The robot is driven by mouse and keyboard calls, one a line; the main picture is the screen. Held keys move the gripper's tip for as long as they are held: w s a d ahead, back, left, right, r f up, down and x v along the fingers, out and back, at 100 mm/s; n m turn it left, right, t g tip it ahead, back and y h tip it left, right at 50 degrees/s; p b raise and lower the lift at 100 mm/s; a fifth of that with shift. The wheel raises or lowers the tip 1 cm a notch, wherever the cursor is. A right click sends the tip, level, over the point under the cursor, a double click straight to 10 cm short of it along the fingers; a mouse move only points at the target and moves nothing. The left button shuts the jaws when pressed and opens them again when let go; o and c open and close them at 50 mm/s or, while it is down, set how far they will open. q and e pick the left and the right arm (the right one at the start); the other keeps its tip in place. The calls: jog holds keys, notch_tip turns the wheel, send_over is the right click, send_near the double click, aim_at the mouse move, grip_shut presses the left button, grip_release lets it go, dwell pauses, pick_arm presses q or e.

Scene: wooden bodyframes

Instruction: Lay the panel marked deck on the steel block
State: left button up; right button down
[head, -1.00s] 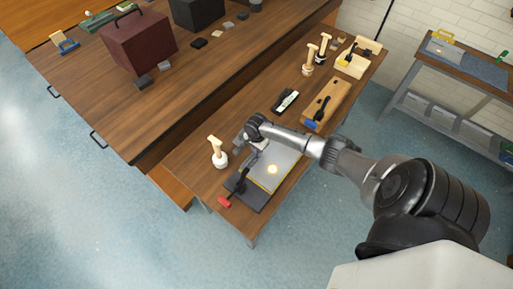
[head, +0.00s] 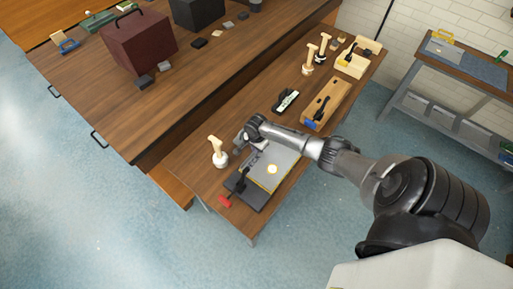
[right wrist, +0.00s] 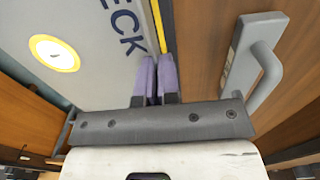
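The deck panel (head: 284,161) is a flat grey plate with a yellow line along its edge and a pale round spot. In the right wrist view the panel (right wrist: 85,25) shows the letters "ECK". A dark slab (head: 246,197), which seems to be the steel block, shows at its near left side; the panel hides the rest. Whether they touch is unclear. My right gripper (right wrist: 157,75) has its purple pads close together at the panel's yellow-lined edge and appears shut on it. In the head view its fingertips are hard to make out. My left gripper is not in view.
A red-headed hammer (head: 226,201) lies at the slab's left end. A wooden-handled tool (head: 218,150) stands to the left. A grey handle (right wrist: 262,70) is close right of the gripper in the wrist view. A wooden block (head: 327,103) and several tools occupy the back.

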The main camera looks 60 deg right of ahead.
dwell(0.3)
jog(key=shift+p, duration=0.35)
dwell(0.4)
jog(key=c, duration=1.8)
grip_release()
jog(key=o, duration=0.3)
jog(key=shift+o, duration=1.2)
jog(key=shift+o, duration=0.4)
jog(key=shift+f, duration=0.1)
jog(key=o, duration=0.5)
